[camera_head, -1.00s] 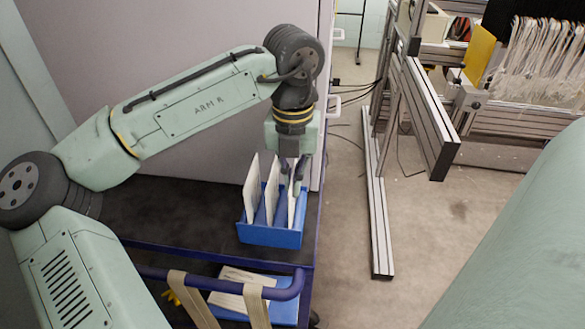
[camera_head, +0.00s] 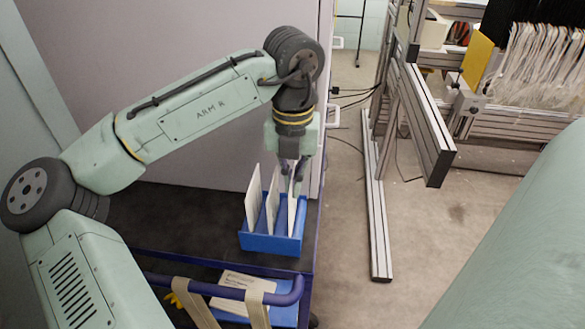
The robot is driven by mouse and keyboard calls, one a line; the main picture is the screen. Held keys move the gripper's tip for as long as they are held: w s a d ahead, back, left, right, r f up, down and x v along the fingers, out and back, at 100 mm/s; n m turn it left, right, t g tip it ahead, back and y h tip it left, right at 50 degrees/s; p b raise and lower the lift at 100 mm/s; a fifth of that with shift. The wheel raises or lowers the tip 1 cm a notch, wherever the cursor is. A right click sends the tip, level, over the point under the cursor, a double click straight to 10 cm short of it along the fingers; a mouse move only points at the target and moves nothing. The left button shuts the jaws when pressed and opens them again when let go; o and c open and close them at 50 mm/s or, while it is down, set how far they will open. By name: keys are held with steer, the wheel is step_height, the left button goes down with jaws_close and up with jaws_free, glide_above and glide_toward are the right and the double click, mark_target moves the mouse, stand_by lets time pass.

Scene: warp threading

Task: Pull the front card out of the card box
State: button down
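The blue card box (camera_head: 272,244) stands on the dark cart top near its right edge. Three white cards stand upright in it: a left card (camera_head: 253,199), a middle card (camera_head: 271,205) and a right card (camera_head: 292,214). My gripper (camera_head: 296,187) points down over the right card, with its fingertips at that card's upper part. The fingers partly cover the card's top. The fingers are too small here to tell whether they are closed on the card. The right card's lower part is still between the box walls.
The dark cart top (camera_head: 190,222) is clear left of the box. A grey panel (camera_head: 190,60) rises behind it. A lower shelf holds another blue box with a paper (camera_head: 243,280). A metal frame (camera_head: 425,120) stands to the right, across open floor.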

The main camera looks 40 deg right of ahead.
steer(key=shift+r+p, duration=3.35)
steer(key=shift+r, duration=0.05)
